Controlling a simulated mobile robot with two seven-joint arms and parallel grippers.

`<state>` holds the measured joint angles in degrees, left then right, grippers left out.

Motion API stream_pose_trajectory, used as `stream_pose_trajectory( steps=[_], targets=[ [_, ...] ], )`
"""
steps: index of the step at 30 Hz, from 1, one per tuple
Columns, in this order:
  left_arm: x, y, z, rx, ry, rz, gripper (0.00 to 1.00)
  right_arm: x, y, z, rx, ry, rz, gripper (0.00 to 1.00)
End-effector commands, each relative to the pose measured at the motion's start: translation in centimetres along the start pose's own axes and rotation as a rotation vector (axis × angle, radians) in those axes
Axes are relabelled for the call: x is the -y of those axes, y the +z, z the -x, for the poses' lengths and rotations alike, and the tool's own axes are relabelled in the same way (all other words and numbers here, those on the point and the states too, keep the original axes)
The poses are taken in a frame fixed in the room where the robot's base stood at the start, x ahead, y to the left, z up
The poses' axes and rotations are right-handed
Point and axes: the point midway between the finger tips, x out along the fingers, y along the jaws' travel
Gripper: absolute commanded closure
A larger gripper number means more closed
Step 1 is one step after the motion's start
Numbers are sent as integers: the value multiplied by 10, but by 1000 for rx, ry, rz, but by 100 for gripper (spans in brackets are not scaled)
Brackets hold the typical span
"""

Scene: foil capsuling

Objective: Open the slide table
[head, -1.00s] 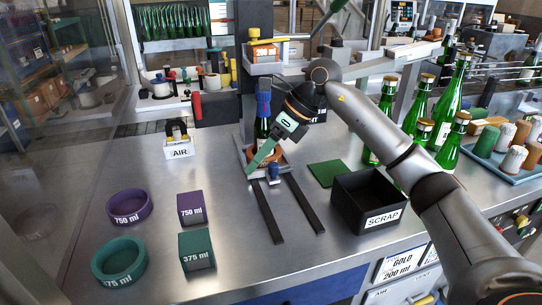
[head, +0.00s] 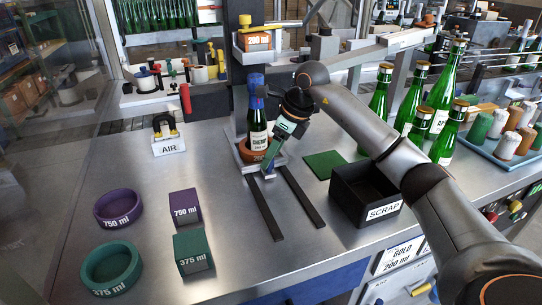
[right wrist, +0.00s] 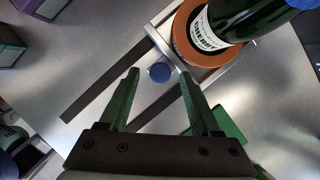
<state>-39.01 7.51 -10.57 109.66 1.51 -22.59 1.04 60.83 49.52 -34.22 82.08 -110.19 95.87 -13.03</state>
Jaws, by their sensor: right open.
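The slide table is a small pale plate (right wrist: 212,75) at the back end of two dark rails (head: 265,210). An orange-brown ring holder (head: 247,152) on it carries a green bottle (head: 257,122) with a blue top, standing upright. In the head view the right gripper (head: 269,164) hides most of the knob. My left gripper is not in view.
A black scrap bin (head: 366,199) and a green pad (head: 325,164) stand right of the rails. Purple and teal rings and blocks (head: 193,251) lie at the left. Green bottles (head: 447,85) stand at the back right. The rails' front stretch is clear.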

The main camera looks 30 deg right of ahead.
Motion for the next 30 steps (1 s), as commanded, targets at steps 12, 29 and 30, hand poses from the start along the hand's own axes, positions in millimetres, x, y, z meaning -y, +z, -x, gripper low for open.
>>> stream_pose_trajectory(
  steps=[12,29,30],
  targets=[
    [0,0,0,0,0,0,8,0,0,-15,0,0,-1,36],
    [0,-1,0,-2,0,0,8,0,0,-14,1,1,0,93],
    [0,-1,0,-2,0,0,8,0,0,-14,1,1,0,98]
  ],
)
